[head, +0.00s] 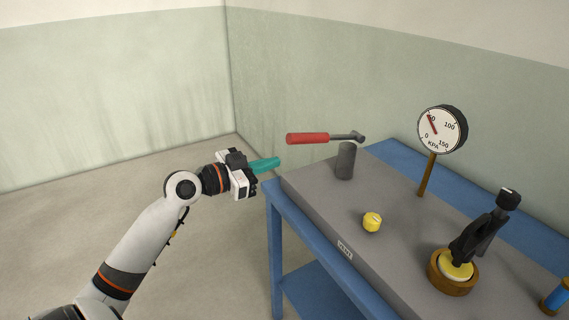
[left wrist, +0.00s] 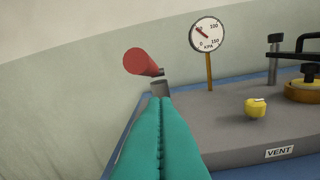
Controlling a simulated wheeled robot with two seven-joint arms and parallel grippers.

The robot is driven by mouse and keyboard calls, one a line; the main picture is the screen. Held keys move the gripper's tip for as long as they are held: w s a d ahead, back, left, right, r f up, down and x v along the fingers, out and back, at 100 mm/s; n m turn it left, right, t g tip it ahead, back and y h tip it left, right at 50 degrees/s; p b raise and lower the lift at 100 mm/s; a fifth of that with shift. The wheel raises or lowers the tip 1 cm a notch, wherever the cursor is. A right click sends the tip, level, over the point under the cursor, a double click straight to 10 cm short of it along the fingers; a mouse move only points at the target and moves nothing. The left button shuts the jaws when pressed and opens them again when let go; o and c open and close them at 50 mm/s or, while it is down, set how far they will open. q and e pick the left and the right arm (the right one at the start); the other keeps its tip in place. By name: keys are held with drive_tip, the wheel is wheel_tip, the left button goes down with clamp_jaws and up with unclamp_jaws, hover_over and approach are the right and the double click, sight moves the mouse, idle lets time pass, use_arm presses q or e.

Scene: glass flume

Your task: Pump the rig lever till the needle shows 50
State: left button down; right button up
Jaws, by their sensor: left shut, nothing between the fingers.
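The rig lever has a red handle (head: 307,138) with a dark metal rod running right to a pivot above a grey cylinder (head: 345,161). The handle shows nearly end-on in the left wrist view (left wrist: 140,62). The round white gauge (head: 442,129) stands on a brown post; its red needle points up-left at the 50 mark, partly covering that label. The gauge also shows in the left wrist view (left wrist: 207,36). My left gripper (head: 278,161), with teal fingers, is shut and empty, left of and below the red handle, apart from it. My right gripper is out of view.
A yellow knob (head: 372,222) sits on the grey rig top near a VENT label (head: 345,250). A black clamp (head: 480,235) stands over a round brown ring (head: 452,283). A blue cylinder (head: 556,297) is at the right edge. Floor left of the blue bench is clear.

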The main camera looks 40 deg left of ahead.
use_arm(q)
drive_tip(key=shift+v, duration=1.05)
drive_tip(key=shift+r, duration=0.1)
idle(0.5)
